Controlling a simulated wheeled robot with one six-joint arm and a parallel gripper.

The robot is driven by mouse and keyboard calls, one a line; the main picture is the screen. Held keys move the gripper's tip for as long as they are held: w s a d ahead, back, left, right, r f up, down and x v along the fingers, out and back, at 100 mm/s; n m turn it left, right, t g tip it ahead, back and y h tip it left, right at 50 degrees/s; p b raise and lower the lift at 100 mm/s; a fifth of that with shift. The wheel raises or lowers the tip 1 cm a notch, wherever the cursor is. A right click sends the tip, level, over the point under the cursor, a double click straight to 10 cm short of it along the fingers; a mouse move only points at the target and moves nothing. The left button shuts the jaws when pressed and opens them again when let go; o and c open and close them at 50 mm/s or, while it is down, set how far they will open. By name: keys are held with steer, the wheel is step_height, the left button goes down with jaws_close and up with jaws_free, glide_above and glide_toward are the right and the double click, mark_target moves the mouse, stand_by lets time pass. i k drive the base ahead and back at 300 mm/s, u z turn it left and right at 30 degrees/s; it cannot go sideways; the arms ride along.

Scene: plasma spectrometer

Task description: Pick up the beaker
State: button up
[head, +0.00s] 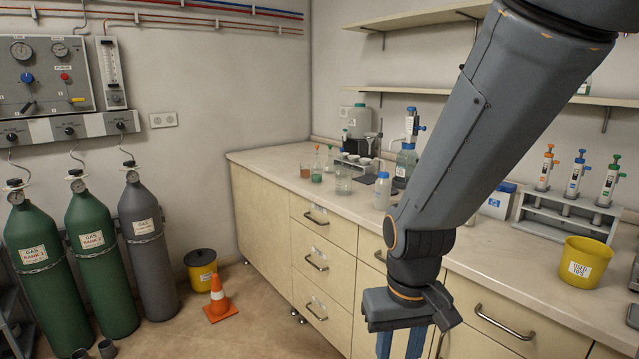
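A clear glass beaker (343,181) stands upright on the far left part of the pale countertop (285,158). Two smaller vessels stand to its left, one with amber contents (305,170) and one with green contents (316,174). My gripper (400,347) hangs at the bottom of the picture, in front of the drawers, well apart from the beaker. Two bluish fingers show with a gap between them, and nothing is seen in the gap. Their tips are cut off by the lower edge.
A white squeeze bottle (382,191) and a pump bottle with teal liquid (405,161) stand right of the beaker. A small rack (357,164) is behind it. A pipette stand (567,214) and yellow bin (584,263) are on the right. An orange cone (219,300) stands on the floor.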

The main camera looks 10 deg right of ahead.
mark_target(317, 172)
steer(key=z, duration=0.95)
steer(key=k, duration=0.1)
steer(key=u, duration=2.4)
steer(key=i, duration=2.3)
steer(key=z, duration=1.15)
steer(key=i, duration=0.7)
steer(key=z, duration=0.65)
